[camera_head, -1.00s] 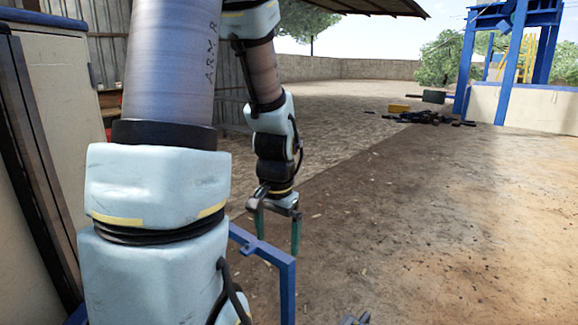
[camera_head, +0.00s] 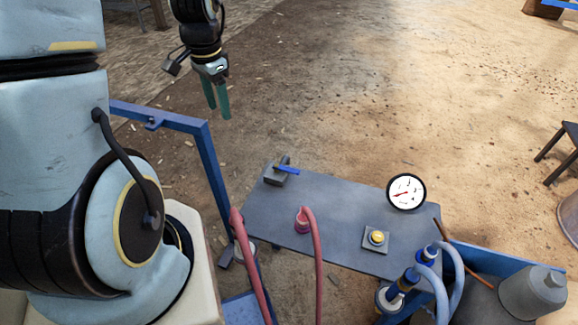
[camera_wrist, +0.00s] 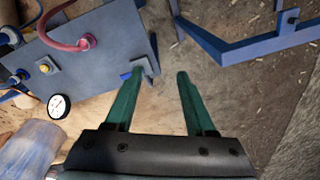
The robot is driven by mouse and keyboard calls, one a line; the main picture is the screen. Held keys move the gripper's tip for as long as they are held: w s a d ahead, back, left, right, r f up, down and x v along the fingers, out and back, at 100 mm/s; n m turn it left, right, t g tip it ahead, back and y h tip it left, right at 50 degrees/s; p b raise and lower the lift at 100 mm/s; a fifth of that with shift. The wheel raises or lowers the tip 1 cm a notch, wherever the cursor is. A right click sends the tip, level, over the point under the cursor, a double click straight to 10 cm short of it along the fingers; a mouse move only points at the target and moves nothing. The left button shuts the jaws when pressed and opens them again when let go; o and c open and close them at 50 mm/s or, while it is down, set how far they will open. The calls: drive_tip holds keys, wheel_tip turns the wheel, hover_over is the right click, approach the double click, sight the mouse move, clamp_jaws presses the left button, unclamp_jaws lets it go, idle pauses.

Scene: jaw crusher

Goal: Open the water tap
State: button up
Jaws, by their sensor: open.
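A water tap with a blue lever handle (camera_head: 287,169) sits at the far left corner of a grey panel (camera_head: 340,205). In the wrist view the blue handle (camera_wrist: 126,76) shows just beside my left fingertip, partly hidden by that finger. My gripper (camera_head: 219,111) hangs above and to the left of the tap in the head view, apart from it, with its green fingers pointing down. In the wrist view my gripper (camera_wrist: 160,73) is open, with nothing between its fingers.
A red hose (camera_head: 312,245), a yellow button (camera_head: 376,238), a round gauge (camera_head: 406,191) and blue hose fittings (camera_head: 428,254) crowd the panel. A blue frame (camera_head: 208,150) stands left of it. Bare ground lies beyond the panel.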

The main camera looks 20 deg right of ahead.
drive_tip(key=d+f+m+b, duration=0.2)
drive_tip(key=d+f+m, duration=0.4)
drive_tip(key=d+f, duration=0.25)
drive_tip(key=m, duration=0.7)
hover_over(290, 169)
wheel_tip(290, 169, down, 7)
drive_tip(key=shift+g, duration=0.4)
wheel_tip(290, 169, down, 11)
drive_tip(key=shift+a+r+p, duration=0.1)
drive_tip(key=shift+p, duration=0.8)
drive_tip(key=shift+c, duration=0.2)
clamp_jaws()
